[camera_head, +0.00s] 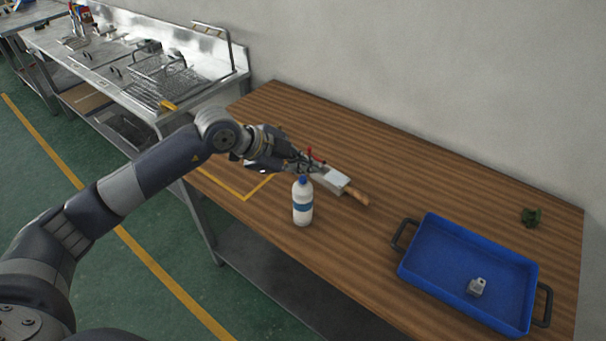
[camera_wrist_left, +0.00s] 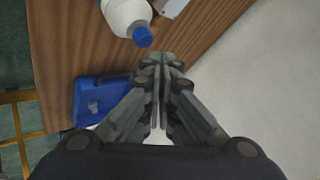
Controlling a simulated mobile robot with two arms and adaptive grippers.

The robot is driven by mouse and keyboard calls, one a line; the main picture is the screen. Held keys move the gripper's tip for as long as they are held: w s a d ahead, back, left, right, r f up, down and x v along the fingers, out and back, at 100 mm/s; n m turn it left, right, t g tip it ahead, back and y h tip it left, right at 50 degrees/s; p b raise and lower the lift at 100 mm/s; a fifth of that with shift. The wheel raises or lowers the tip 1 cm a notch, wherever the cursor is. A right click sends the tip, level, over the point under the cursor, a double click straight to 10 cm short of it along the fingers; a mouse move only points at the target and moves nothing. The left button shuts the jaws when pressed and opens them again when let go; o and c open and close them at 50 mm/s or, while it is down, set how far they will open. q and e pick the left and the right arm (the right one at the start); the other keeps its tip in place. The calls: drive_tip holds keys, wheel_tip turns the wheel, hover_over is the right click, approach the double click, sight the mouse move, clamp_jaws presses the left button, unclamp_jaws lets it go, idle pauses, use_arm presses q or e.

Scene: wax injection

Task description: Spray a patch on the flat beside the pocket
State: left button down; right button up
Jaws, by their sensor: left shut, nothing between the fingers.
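My left gripper (camera_head: 312,166) reaches in from the left over the table, behind and above a white bottle (camera_head: 302,208) with a blue cap and a blue band. In the left wrist view its fingers (camera_wrist_left: 160,66) are together with nothing between them; the bottle (camera_wrist_left: 122,12) lies just beyond the tips. A small red item (camera_head: 310,153) shows by the fingertips, partly hidden, and I cannot tell what it is. A grey block-like tool with a wooden handle (camera_head: 357,197) lies right of the gripper. I cannot make out a pocket or a sprayed patch. My right gripper is not in view.
A blue tray (camera_head: 424,253) with black handles holds a small grey part (camera_head: 477,287) at the right. A small green object (camera_head: 531,217) lies behind it. A steel bench with wire baskets (camera_head: 165,80) stands beyond.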

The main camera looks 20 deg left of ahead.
sight(304, 180)
use_arm(q)
wheel_tip(304, 180, up, 5)
drive_tip(key=p, duration=0.3)
drive_tip(key=shift+r, duration=0.2)
idle(0.5)
